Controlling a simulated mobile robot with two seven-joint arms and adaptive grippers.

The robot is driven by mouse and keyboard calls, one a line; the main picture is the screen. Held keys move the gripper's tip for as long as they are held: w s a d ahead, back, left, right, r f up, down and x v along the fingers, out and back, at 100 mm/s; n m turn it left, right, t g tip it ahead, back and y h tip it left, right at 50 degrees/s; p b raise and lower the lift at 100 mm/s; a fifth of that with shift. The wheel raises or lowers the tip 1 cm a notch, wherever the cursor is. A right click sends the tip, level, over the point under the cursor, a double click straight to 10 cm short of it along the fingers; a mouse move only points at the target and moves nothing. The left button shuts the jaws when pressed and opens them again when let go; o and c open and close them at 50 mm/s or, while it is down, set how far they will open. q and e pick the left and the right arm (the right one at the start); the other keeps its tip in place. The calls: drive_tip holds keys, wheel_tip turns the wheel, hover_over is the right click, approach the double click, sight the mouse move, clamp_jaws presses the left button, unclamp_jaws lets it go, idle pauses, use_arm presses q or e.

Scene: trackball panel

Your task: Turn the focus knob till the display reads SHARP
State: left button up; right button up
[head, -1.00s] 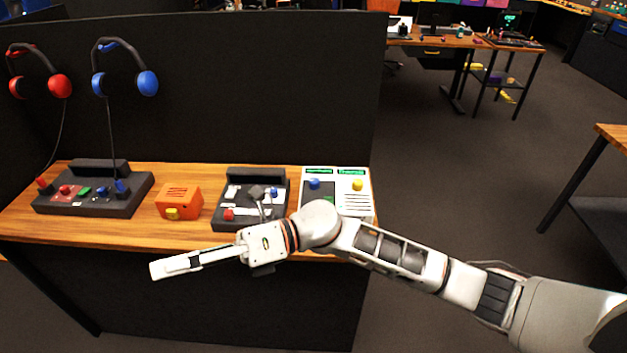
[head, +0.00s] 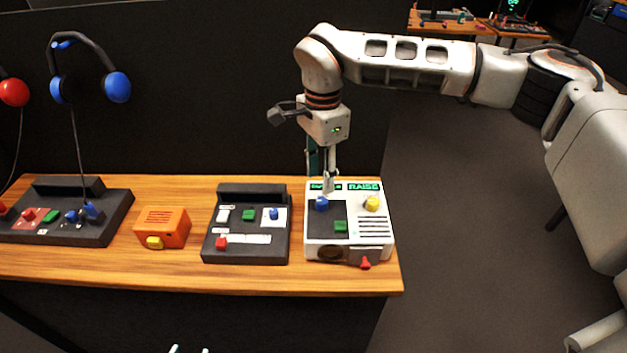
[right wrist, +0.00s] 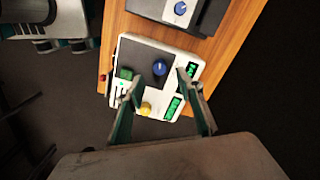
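The white panel (head: 320,245) stands at the right end of the wooden desk, with a blue knob (head: 322,204), a yellow knob (head: 373,204) and a green button (head: 341,226). I cannot read which knob is the focus one. The right display (head: 364,187) reads RAISE; the left display (head: 318,187) is partly covered by my gripper and unreadable. My right gripper (head: 325,185) points down just above the blue knob. In the right wrist view its fingers are apart, with the blue knob (right wrist: 159,67) beyond the gap. Two fingertips of my left gripper (head: 190,350) show apart at the bottom edge.
A red lever (head: 365,263) sticks out at the panel's front. A black panel (head: 247,255), an orange box (head: 172,225) and another dark panel (head: 105,222) stand to the left. A dark partition (head: 220,100) rises behind the desk.

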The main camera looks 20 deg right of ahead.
sight(321, 201)
drive_tip(key=shift+w+d+r, duration=0.1)
drive_tip(key=shift+d, duration=0.1)
drive_tip(key=f, duration=0.3)
drive_tip(key=shift+s, duration=0.25)
wheel_tip(321, 201, down, 4)
drive_tip(key=shift+r, duration=0.25)
drive_tip(key=shift+w+f, duration=0.1)
drive_tip(key=shift+f, duration=0.45)
clamp_jaws()
use_arm(q)
drive_tip(key=shift+s+f+g, duration=0.15)
drive_tip(key=shift+s+f, duration=0.1)
drive_tip(key=shift+s, duration=0.3)
drive_tip(key=shift+s+f+g, duration=0.15)
drive_tip(key=shift+s+f, duration=0.05)
drive_tip(key=shift+s, duration=0.3)
